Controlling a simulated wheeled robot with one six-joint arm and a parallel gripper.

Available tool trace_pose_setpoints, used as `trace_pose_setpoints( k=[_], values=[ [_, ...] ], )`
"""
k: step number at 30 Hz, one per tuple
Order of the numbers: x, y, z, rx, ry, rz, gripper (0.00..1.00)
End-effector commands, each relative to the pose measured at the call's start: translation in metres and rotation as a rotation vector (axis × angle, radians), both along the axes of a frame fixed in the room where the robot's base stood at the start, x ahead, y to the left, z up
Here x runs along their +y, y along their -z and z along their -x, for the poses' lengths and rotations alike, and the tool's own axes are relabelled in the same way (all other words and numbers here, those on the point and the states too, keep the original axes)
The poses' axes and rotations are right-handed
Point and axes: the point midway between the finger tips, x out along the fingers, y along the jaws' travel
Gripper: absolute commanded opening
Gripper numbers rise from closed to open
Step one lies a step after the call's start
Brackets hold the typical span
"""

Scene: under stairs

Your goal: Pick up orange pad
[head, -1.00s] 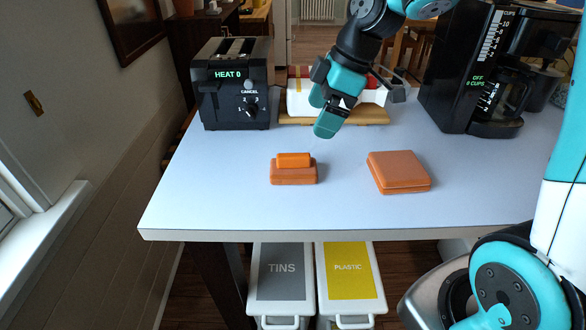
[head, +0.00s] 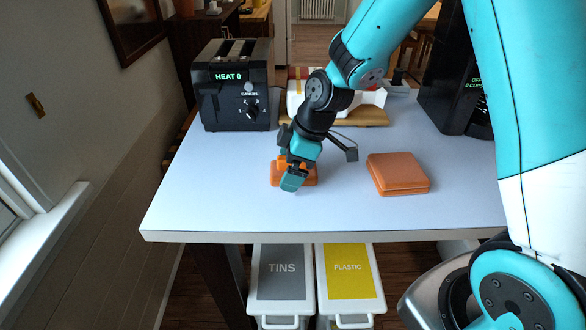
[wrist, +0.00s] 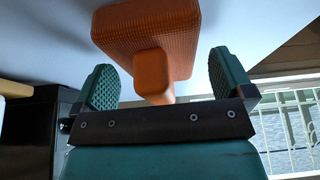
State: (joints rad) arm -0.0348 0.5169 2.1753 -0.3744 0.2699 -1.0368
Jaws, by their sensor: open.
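An orange pad (head: 309,177) with a smaller raised orange grip on top lies on the table, left of centre, partly hidden by my gripper (head: 288,162) in the head view. In the wrist view the pad's wide ridged body (wrist: 145,28) is beyond the fingers. Its raised grip (wrist: 152,68) stands between the two green textured fingers of my gripper (wrist: 163,82). The fingers are open, with a gap visible on both sides of the grip.
A square, flat orange case (head: 398,172) lies to the right on the white table (head: 220,205). A black toaster (head: 235,90) stands at the back left, a wooden board (head: 350,117) behind, and a black coffee maker (head: 450,80) at the back right. The table's front left is clear.

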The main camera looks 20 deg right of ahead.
Motion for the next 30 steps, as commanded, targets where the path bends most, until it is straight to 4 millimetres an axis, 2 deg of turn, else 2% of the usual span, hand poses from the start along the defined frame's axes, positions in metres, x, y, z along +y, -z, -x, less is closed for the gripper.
trace_pose_setpoints(
  k=[5,9,12,23,26,30],
  values=[
    [0.0,0.0,0.0,0.0,0.0,0.0,0.97],
    [0.0,0.0,0.0,0.0,0.0,0.0,0.64],
    [0.0,0.0,0.0,0.0,0.0,0.0,0.45],
    [0.0,-0.005,0.0,-0.002,0.001,0.0,0.45],
    [0.0,-0.014,-0.001,-0.004,0.0,-0.001,0.45],
    [-0.001,-0.041,-0.001,-0.007,0.0,0.0,0.45]
  ],
)
